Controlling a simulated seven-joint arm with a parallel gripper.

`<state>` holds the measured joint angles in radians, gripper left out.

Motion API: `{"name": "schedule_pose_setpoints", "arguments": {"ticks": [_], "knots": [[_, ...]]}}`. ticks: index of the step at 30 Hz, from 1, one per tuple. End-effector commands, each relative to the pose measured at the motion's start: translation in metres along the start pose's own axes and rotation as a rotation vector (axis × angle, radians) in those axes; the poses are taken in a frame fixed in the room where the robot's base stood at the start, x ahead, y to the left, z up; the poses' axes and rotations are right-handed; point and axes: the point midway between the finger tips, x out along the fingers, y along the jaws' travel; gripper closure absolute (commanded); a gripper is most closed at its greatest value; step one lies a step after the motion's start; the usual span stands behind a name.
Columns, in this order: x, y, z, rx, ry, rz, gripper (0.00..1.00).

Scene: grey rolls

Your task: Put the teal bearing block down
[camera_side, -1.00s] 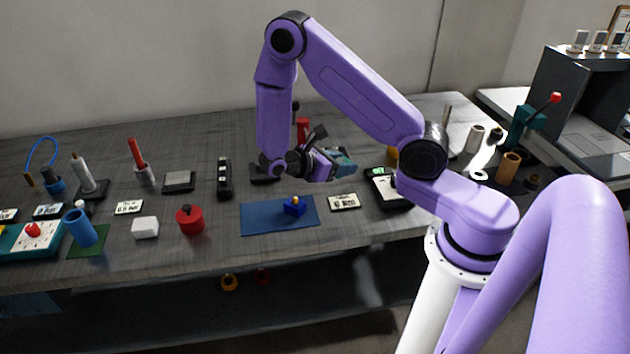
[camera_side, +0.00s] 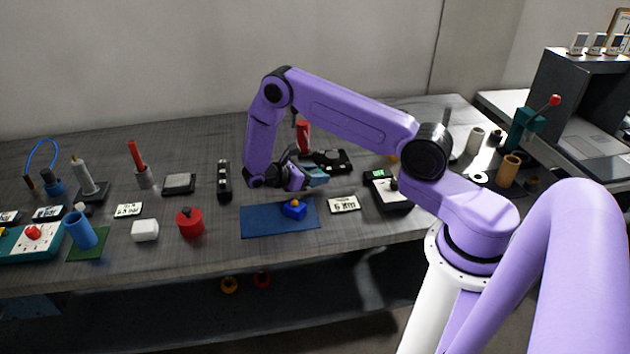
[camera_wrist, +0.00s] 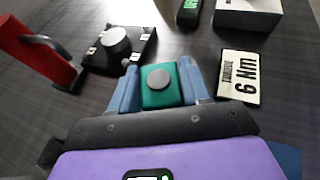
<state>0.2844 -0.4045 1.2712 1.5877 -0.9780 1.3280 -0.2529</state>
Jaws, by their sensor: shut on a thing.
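The teal bearing block (camera_wrist: 160,97), with a round grey disc on its face, is between the two blue fingers of my gripper (camera_wrist: 163,88) in the wrist view. The fingers are shut on it. In the side view my gripper (camera_side: 305,178) holds the teal block (camera_side: 317,177) just behind the blue mat (camera_side: 268,224), low over the bench. The arm hides part of the block there. I cannot tell whether the block touches the bench.
A small blue block with a yellow top (camera_side: 294,209) sits on the mat. A "6 Nm" card (camera_wrist: 239,77) lies to the right. A black plate with a round knob (camera_wrist: 117,42) and a red object (camera_wrist: 35,50) stand behind.

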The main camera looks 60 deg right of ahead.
Motion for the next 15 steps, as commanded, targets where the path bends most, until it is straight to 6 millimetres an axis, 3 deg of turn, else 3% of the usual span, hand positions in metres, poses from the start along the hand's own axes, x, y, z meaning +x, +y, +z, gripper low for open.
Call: {"name": "schedule_pose_setpoints", "arguments": {"ticks": [6, 15], "knots": [[0.008, -0.001, -0.019, 0.000, -0.001, 0.001, 0.96], [0.008, -0.001, -0.020, 0.000, -0.001, 0.001, 0.96]]}}
